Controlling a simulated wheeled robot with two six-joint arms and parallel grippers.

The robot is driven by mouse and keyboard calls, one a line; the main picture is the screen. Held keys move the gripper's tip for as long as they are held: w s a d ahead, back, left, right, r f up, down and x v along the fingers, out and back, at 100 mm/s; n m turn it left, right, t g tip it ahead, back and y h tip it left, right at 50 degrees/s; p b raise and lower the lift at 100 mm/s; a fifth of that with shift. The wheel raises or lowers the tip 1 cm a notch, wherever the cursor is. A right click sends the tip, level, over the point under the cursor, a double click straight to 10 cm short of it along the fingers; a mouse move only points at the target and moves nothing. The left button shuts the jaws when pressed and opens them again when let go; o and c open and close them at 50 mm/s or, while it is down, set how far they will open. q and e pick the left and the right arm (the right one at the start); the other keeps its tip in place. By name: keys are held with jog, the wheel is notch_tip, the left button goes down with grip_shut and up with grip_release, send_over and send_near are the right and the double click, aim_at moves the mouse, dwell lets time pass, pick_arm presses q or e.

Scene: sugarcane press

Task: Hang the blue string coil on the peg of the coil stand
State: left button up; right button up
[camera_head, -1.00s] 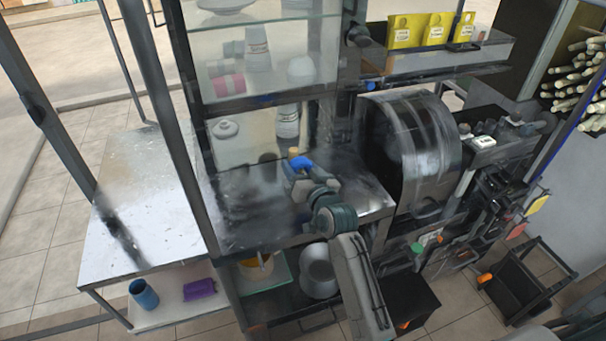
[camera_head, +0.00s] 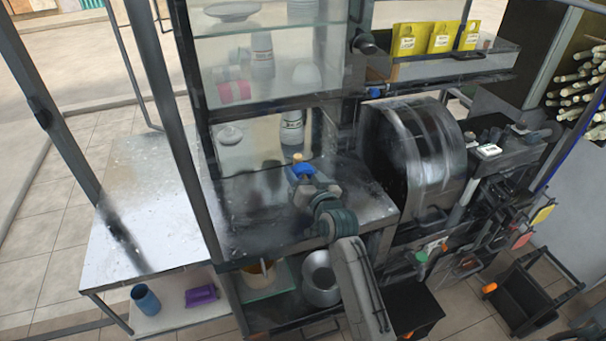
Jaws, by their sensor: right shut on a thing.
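The blue string coil (camera_head: 301,170) is at the tip of my right gripper (camera_head: 303,178), over the dark metal counter. My right gripper is shut on the coil, and its arm comes up from the bottom of the view. A small tan wooden tip (camera_head: 297,157), apparently the top of the coil stand's peg, shows just above and behind the coil. I cannot tell whether the coil is around the peg or only in front of it. The rest of the stand is hidden by the coil and gripper. My left gripper is not in view.
A glass cabinet (camera_head: 262,95) rises behind the counter (camera_head: 240,215). The large press drum (camera_head: 425,150) stands close on the right. A bare metal table (camera_head: 150,210) is at left. A steel bowl (camera_head: 321,278) and blue cup (camera_head: 145,299) sit on lower shelves.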

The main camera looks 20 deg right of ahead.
jog(key=o, duration=1)
jog(key=shift+s, duration=0.1)
jog(key=shift+s+f, duration=0.1)
jog(key=shift+s, duration=0.15)
jog(key=s+b, duration=0.1)
jog(key=s, duration=0.2)
jog(key=s+d+b, duration=0.1)
jog(key=s, duration=0.2)
jog(key=s+b, duration=0.1)
jog(key=s, duration=0.3)
jog(key=shift+d+r, duration=0.15)
jog(key=shift+r, duration=0.2)
